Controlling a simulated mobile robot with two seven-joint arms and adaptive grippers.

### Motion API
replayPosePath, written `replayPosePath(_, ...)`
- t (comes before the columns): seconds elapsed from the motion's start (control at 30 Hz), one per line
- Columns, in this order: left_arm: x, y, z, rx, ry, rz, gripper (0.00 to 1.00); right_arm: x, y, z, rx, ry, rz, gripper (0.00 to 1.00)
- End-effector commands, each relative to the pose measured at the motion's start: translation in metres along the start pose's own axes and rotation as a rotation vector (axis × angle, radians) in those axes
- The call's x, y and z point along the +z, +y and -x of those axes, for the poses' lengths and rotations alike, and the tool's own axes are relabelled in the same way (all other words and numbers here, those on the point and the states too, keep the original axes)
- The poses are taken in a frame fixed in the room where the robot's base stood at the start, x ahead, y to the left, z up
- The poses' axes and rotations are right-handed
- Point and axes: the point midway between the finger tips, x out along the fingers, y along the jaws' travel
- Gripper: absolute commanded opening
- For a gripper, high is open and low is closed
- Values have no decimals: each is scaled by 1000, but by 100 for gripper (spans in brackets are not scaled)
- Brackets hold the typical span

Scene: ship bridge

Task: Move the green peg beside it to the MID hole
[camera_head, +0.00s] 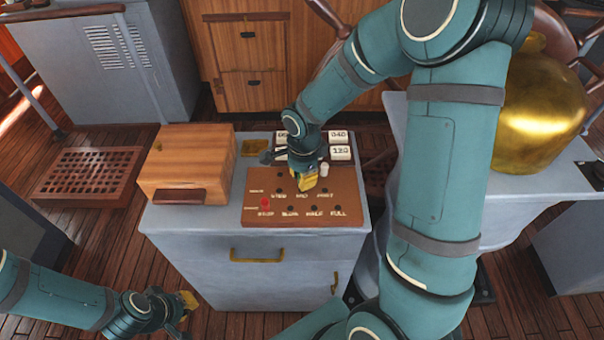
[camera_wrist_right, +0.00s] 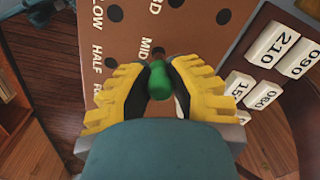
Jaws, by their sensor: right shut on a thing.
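The green peg (camera_wrist_right: 159,82) shows between the yellow fingertips of my right gripper (camera_wrist_right: 152,92) in the right wrist view. The gripper is shut on it. The dark MID hole (camera_wrist_right: 158,53) is in the brown board just beyond the peg, beside the MID label. I cannot tell whether the peg's lower end is in the hole or above it. In the head view, my right gripper (camera_head: 307,183) reaches down over the upper right of the board (camera_head: 258,187) and hides the peg. My left gripper (camera_head: 184,307) is low at the left, away from the board; its jaw opening is unclear.
A red peg (camera_head: 265,203) stands at STOP. A small white piece (camera_head: 324,169) is right of my gripper. White number blocks (camera_head: 340,152) lie behind the board. A wooden box (camera_head: 185,160) stands left on the grey cabinet top (camera_head: 190,219). Several board holes are empty.

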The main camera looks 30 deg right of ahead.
Motion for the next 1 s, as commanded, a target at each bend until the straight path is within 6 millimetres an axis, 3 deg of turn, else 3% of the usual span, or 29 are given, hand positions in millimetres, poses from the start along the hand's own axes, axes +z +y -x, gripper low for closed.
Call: replayPosePath(1.0,1,-3,-7,0,1,0,0,0,0,-3,0,0,1,4)
